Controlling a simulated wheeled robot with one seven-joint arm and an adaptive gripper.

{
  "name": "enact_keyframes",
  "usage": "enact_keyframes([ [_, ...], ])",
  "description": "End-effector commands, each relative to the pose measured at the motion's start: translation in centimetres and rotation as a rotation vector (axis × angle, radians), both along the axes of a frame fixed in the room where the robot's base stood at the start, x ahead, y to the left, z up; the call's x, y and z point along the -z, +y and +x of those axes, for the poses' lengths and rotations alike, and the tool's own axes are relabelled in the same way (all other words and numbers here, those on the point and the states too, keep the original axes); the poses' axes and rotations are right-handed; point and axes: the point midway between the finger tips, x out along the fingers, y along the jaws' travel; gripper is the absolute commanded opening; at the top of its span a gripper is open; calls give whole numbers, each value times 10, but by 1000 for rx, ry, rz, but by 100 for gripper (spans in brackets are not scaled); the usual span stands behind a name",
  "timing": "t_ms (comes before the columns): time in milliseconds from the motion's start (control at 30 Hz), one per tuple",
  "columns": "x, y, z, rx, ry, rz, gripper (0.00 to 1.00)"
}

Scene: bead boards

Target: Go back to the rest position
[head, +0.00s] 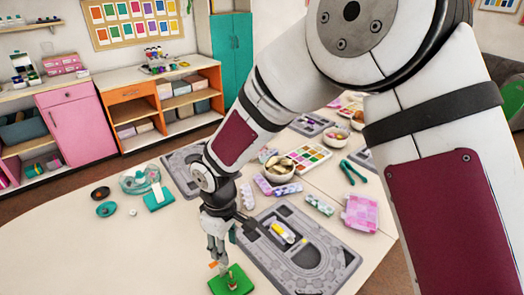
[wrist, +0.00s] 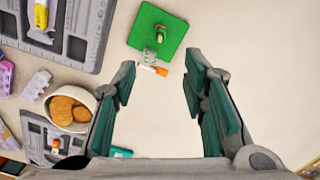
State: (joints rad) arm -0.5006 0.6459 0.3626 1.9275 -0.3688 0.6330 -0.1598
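My gripper (wrist: 160,82) is open, with its two teal-padded fingers apart and nothing between them in the wrist view. In the head view my gripper (head: 216,256) points down over the near part of the table (head: 110,262), close to a green square board (head: 240,283). The board also shows in the wrist view (wrist: 144,32), beyond the fingertips. A small green and brown piece (wrist: 160,34) stands on it. A small grey piece (wrist: 149,55) and an orange and white piece (wrist: 155,70) are at its near edge; I cannot tell whether they touch it.
A grey bead board (head: 325,262) with a yellow and white tool (head: 283,232) lies right of my gripper. Bowls, including one with brown pieces (wrist: 68,110), boxes and a clear teal container (head: 139,180) lie around. The near left table is clear.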

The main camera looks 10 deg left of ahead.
Motion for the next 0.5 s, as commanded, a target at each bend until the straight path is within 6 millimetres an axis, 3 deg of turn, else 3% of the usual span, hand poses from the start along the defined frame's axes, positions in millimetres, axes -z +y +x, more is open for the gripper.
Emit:
enact_keyframes([
  [167, -23, -18, 11, 50, -30, 0, 39],
  [333, -83, -70, 30, 196, -106, 0, 39],
  [500, -144, -133, 33, 378, -180, 11, 39],
])
